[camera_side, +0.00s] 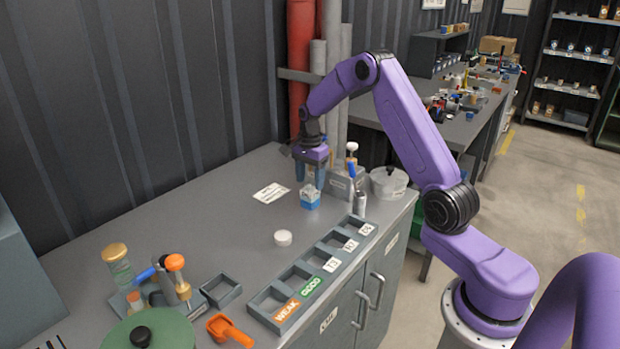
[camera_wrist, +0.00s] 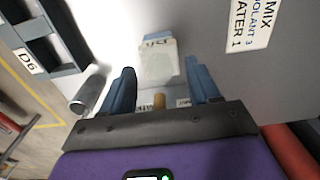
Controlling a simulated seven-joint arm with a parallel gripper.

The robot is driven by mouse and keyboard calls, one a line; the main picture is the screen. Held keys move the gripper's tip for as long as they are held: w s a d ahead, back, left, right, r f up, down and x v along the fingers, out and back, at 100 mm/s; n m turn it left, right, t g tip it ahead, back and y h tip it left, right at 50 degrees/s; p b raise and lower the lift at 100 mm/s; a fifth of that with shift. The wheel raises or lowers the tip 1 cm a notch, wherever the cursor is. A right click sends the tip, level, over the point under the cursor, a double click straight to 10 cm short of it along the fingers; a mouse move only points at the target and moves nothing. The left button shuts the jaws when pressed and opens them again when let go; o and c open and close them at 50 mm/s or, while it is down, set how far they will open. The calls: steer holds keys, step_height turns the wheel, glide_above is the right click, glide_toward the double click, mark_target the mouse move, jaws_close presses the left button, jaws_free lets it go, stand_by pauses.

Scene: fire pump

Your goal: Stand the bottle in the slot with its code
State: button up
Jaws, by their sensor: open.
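A small bottle (camera_side: 310,197) with a white top and blue lower part stands upright on the grey counter. In the wrist view its pale top (camera_wrist: 158,60) lies between and just beyond the fingertips; its label is too small to read surely. My gripper (camera_side: 311,184) points down just above the bottle, fingers apart and empty. The slot rack (camera_side: 268,301) runs along the counter's front edge, with an orange WEAK label, a green GOOD label and several white code labels. The far-end slot's label reads D6 (camera_wrist: 28,60) in the wrist view. The visible slots look empty.
A metal cylinder (camera_side: 360,204) stands by the rack's far end. A clear tub (camera_side: 388,183) is at the right. A white disc (camera_side: 283,238) lies between bottle and rack. A printed card (camera_side: 271,193) lies left of the bottle. An orange scoop (camera_side: 228,330) is in front.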

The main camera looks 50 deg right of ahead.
steer(key=shift+f, duration=0.1)
jaws_close()
steer(key=s+a, duration=0.2)
steer(key=a, duration=0.7)
steer(key=shift+s, duration=0.25)
stand_by(0.4)
jaws_free()
step_height(320, 180, up, 18)
steer(key=shift+f, duration=0.25)
stand_by(0.4)
